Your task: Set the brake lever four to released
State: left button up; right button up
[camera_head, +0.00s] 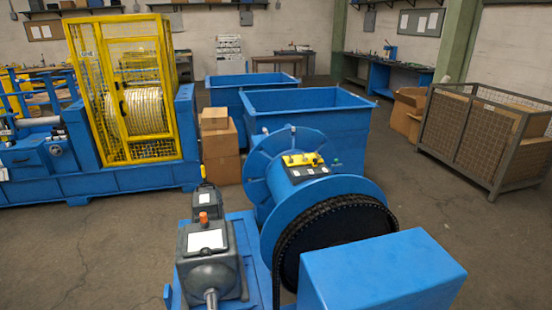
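A blue drum (290,195) with a black chain (335,222) around its near end stands in the middle foreground. On top of it is a small dark panel (307,172) with a yellow part (301,159) and several pale labels. Small upright pieces stand on the yellow part. I cannot tell which of them, if any, is brake lever four, nor its setting. Neither of my grippers is in view.
A grey gearbox (209,262) with an orange cap and a blue box-shaped cover (380,270) flank the chain. Blue bins (310,102) and cardboard boxes (220,140) stand behind. A yellow caged machine (125,90) is left, a mesh crate (485,135) right. Floor right of the drum is clear.

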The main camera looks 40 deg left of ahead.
aim_at(202, 170)
jog(key=k+j+u, duration=0.1)
jog(key=u, duration=2.6)
jog(key=i+j+u, duration=0.15)
jog(key=j, duration=0.2)
jog(key=j+u, duration=0.2)
jog(key=j, duration=0.15)
jog(key=i+j+u, duration=0.15)
jog(key=j, duration=0.2)
jog(key=i+j+u, duration=0.25)
jog(key=i+j, duration=0.15)
jog(key=i+j+u, duration=0.25)
jog(key=i+j, duration=0.2)
jog(key=i+z, duration=0.4)
jog(key=i+j+z, duration=0.1)
jog(key=i+z, duration=0.25)
jog(key=i+j+z, duration=0.2)
jog(key=i+z, duration=0.2)
jog(key=i+l+z, duration=0.15)
jog(key=i+z, duration=0.2)
jog(key=i, duration=0.35)
jog(key=i+z, duration=0.4)
jog(key=i, duration=0.35)
jog(key=i+j, duration=0.1)
jog(key=i, duration=1.55)
jog(key=i+z, duration=0.7)
jog(key=z, duration=0.15)
jog(key=i+j+z, duration=0.2)
jog(key=i+z, duration=0.2)
jog(key=k, duration=0.05)
